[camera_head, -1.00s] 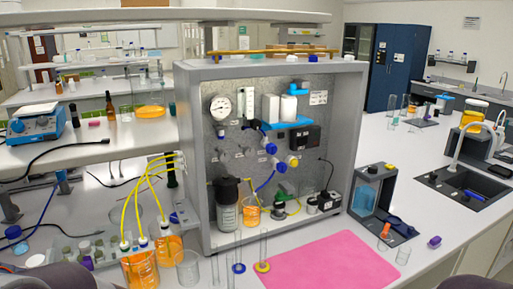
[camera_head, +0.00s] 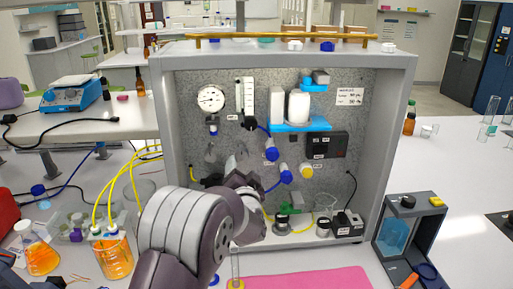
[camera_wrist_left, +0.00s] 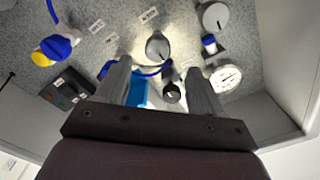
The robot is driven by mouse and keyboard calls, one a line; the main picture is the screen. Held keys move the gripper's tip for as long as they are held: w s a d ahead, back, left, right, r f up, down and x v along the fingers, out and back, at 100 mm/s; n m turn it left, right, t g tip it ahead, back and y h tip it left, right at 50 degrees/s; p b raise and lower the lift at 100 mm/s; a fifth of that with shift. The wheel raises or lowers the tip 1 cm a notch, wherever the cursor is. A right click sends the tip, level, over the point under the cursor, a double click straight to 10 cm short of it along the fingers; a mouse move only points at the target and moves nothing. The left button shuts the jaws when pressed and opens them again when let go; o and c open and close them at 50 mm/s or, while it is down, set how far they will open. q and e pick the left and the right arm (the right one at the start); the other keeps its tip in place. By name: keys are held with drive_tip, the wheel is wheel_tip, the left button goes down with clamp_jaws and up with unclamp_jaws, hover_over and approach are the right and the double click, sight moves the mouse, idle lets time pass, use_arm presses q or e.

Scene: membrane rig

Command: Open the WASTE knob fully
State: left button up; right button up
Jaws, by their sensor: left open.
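A grey round knob (camera_wrist_left: 158,46) with a dark pointer line is on the rig's speckled panel, just beyond my open left gripper (camera_wrist_left: 158,70) in the wrist view. Its label is too blurred to read, so I cannot tell whether it is the WASTE knob. The fingers are apart with nothing held between them. A second grey knob (camera_wrist_left: 214,16) is to the right in that view. In the head view, my left gripper (camera_head: 236,160) is in front of the panel's middle left and hides part of it. A grey knob (camera_head: 210,152) shows to its left. My right gripper is out of view.
A gauge (camera_head: 211,98), blue valves (camera_head: 271,154) and a dark display box (camera_head: 327,145) are around the gripper on the panel. The cabinet's side walls (camera_head: 173,130) flank it. A beaker with orange liquid (camera_head: 117,258) stands at the left front, and a pink mat (camera_head: 310,280) lies in front.

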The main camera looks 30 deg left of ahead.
sight(240, 156)
use_arm(q)
drive_tip(key=shift+w+a+r+p, duration=0.25)
drive_tip(key=shift+w+a+p, duration=0.2)
drive_tip(key=shift+w+a, duration=0.4)
drive_tip(key=x, duration=0.2)
drive_tip(key=p+x, duration=0.1)
drive_tip(key=x, duration=0.2)
drive_tip(key=d+p+x, duration=0.1)
drive_tip(key=x, duration=0.2)
drive_tip(key=shift+w+a+f, duration=0.1)
drive_tip(key=shift+w+f, duration=0.2)
drive_tip(key=shift+w, duration=0.1)
drive_tip(key=shift+a+p, duration=0.3)
drive_tip(key=shift+a, duration=0.05)
drive_tip(key=shift+w+d, duration=0.15)
drive_tip(key=c, duration=1.1)
drive_tip(key=shift+o, duration=0.2)
drive_tip(key=shift+f, duration=0.15)
